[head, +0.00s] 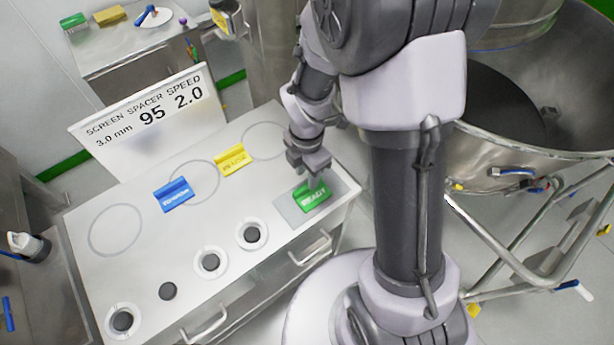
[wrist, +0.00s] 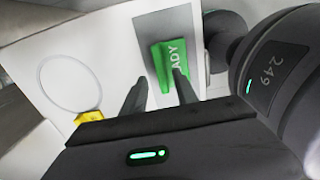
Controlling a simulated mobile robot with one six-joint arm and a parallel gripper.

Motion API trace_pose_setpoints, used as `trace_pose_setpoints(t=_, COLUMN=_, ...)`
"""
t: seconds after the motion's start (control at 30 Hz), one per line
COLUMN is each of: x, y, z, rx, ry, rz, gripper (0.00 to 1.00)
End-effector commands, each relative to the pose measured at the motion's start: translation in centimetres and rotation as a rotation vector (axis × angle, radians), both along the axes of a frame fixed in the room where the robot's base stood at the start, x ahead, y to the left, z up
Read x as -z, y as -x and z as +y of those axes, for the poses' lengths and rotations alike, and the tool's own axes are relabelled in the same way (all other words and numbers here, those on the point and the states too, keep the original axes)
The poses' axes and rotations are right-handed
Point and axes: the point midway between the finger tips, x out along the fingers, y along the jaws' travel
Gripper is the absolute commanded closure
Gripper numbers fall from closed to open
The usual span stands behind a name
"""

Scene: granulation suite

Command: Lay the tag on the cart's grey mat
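The green tag (head: 313,197), marked READY, lies on the grey mat (head: 287,208) at the right end of the cart top (head: 150,265). In the wrist view the green tag (wrist: 172,62) lies flat within the grey mat (wrist: 144,30), with its raised ridge on the left side. My gripper (head: 316,181) is just above the tag. In the wrist view my gripper (wrist: 160,82) has its two fingers apart, with a gap between them near the ridge. Whether a fingertip touches the tag, I cannot tell.
A blue tag (head: 173,194) and a yellow tag (head: 230,159) stand on the cart among outlined circles. Several dark round pieces, some in white rings, line the cart's front. A white sign (head: 145,115) stands at the back. A large steel bowl (head: 560,140) is at right.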

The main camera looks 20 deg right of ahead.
Motion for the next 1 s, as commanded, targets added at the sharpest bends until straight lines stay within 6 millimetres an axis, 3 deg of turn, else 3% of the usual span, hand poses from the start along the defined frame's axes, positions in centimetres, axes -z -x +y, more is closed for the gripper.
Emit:
trace_pose_setpoints(t=0.03, x=-2.2, y=-0.1, z=0.0, rx=0.001, ry=-0.001, rz=-0.005, gripper=0.65)
trace_pose_setpoints(t=0.1, x=-4.2, y=-0.1, z=0.0, rx=0.001, ry=0.0, rz=-0.004, gripper=0.65)
trace_pose_setpoints(t=0.2, x=-6.5, y=-0.1, z=0.0, rx=0.0, ry=0.0, rz=-0.003, gripper=0.65)
trace_pose_setpoints(t=0.37, x=-8.5, y=0.0, z=0.0, rx=0.009, ry=0.0, rz=-0.004, gripper=0.65)
trace_pose_setpoints(t=0.43, x=-10.2, y=0.2, z=0.1, rx=0.108, ry=-0.008, rz=-0.028, gripper=0.65)
trace_pose_setpoints(t=0.57, x=-17.2, y=2.4, z=0.9, rx=0.669, ry=-0.096, rz=-0.145, gripper=0.65)
trace_pose_setpoints(t=0.6, x=-19.5, y=3.7, z=1.3, rx=0.896, ry=-0.152, rz=-0.176, gripper=0.65)
trace_pose_setpoints(t=0.7, x=-24.0, y=7.3, z=2.3, rx=1.44, ry=-0.332, rz=-0.205, gripper=0.65)
trace_pose_setpoints(t=0.83, x=-26.9, y=11.1, z=3.4, rx=1.953, ry=-0.556, rz=-0.147, gripper=0.65)
trace_pose_setpoints(t=0.9, x=-27.5, y=12.3, z=3.7, rx=2.105, ry=-0.629, rz=-0.106, gripper=0.65)
trace_pose_setpoints(t=1.0, x=-27.8, y=12.9, z=3.9, rx=2.194, ry=-0.67, rz=-0.077, gripper=0.65)
